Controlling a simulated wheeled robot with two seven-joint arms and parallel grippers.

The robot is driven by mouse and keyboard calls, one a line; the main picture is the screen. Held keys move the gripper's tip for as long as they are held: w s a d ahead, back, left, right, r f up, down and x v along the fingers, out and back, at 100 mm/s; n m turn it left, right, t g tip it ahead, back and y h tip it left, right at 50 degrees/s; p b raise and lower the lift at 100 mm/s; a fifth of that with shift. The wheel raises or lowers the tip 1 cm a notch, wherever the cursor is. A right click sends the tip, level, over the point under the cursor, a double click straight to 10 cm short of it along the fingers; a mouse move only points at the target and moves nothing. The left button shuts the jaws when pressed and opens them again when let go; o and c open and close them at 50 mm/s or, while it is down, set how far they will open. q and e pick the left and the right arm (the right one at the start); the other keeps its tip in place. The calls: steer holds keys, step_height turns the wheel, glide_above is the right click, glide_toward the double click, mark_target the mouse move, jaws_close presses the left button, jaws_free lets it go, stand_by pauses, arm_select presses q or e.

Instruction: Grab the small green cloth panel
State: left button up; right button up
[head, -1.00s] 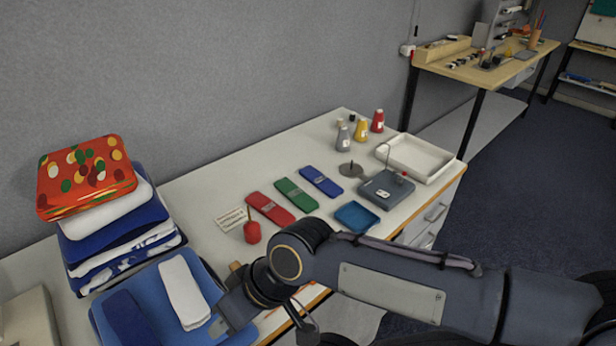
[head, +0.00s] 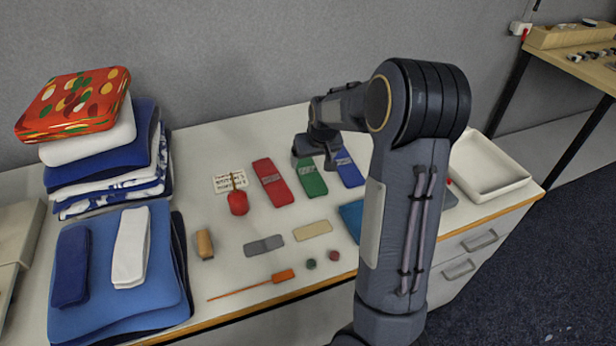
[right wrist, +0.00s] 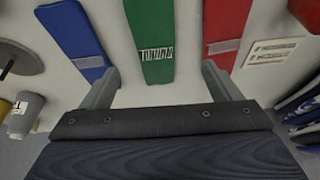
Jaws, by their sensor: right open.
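The small green cloth panel (head: 312,182) lies flat on the table between a red panel (head: 272,183) and a blue panel (head: 348,170). My right gripper (head: 317,158) is over the far end of the green panel and hides part of it. In the right wrist view the green panel (right wrist: 149,25) runs up the middle, with a pale label on it. The right gripper (right wrist: 160,82) is open there, one finger on each side of the green panel's line, with nothing held. My left gripper is not in view.
A red pincushion-like item (head: 238,203) and a small card (head: 230,182) lie left of the panels. Folded cloth stacks (head: 120,325) fill the left side. A white tray (head: 487,165) stands at right. In the right wrist view, thread cones (right wrist: 20,118) are at left.

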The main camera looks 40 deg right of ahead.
mark_target(308, 171)
steer(key=shift+w+d+f, duration=0.3)
steer(key=shift+d+f, duration=0.2)
steer(key=shift+f, duration=0.05)
steer(key=shift+w+d+f, duration=0.1)
steer(key=shift+w+f, duration=0.05)
steer(key=shift+f, duration=0.2)
steer(key=x, duration=0.7)
steer(key=shift+w+r+p, duration=0.1)
steer(key=shift+w+p, duration=0.2)
steer(key=shift+p, duration=0.05)
steer(key=shift+c, duration=0.2)
steer(key=c, duration=1.1)
steer(key=shift+o, duration=0.2)
steer(key=shift+r, duration=0.15)
